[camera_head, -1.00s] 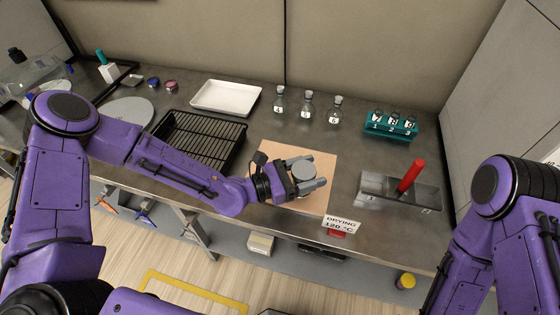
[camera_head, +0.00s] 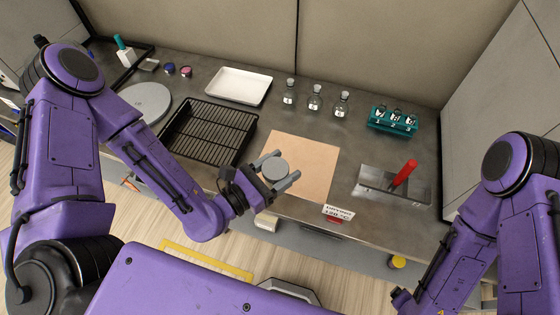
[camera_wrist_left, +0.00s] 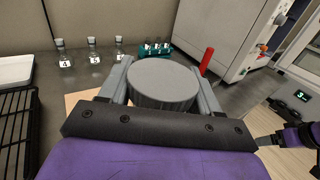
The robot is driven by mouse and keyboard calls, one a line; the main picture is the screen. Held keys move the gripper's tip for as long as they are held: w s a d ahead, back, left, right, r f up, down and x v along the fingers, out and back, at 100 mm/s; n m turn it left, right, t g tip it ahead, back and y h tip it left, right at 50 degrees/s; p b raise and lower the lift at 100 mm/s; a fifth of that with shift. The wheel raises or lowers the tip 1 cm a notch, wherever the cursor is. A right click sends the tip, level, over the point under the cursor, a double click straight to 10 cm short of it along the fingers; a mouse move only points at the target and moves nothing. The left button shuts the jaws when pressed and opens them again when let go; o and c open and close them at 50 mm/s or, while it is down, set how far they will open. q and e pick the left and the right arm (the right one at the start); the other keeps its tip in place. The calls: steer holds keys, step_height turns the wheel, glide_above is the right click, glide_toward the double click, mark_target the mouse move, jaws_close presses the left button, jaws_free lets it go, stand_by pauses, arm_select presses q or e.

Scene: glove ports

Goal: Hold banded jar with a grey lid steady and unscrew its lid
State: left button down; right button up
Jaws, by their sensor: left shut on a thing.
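The jar shows as its round grey lid (camera_head: 275,169), seen from above in the head view over the near left part of the tan mat (camera_head: 305,158). The lid (camera_wrist_left: 163,80) fills the middle of the left wrist view, its ribbed side facing me. My left gripper (camera_head: 284,170) is shut on the jar, one finger on each side. The jar's banded body is hidden below the lid and behind the gripper. I cannot tell how high it is above the mat. The lid is on the jar. My right arm is at the right; its gripper fingers do not show.
A black rack (camera_head: 208,133) stands left of the mat, with a white tray (camera_head: 239,86) behind it. Several flasks (camera_head: 314,100) and a teal holder (camera_head: 393,121) stand at the back. A metal tray (camera_head: 376,188) with a red-handled thing (camera_head: 404,173) lies right. The mat is otherwise clear.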

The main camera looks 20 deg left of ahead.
arm_select(q)
steer(key=w+a+f+b, duration=0.1)
steer(key=w+f+b, duration=0.3)
steer(key=w+a+f+b, duration=0.1)
steer(key=w+f+b, duration=0.2)
steer(key=w+f, duration=0.1)
steer(key=w+a+f+b, duration=0.1)
steer(key=w+f+b, duration=0.3)
steer(key=w+f, duration=0.1)
steer(key=shift+a+b, duration=0.25)
steer(key=shift+b, duration=0.05)
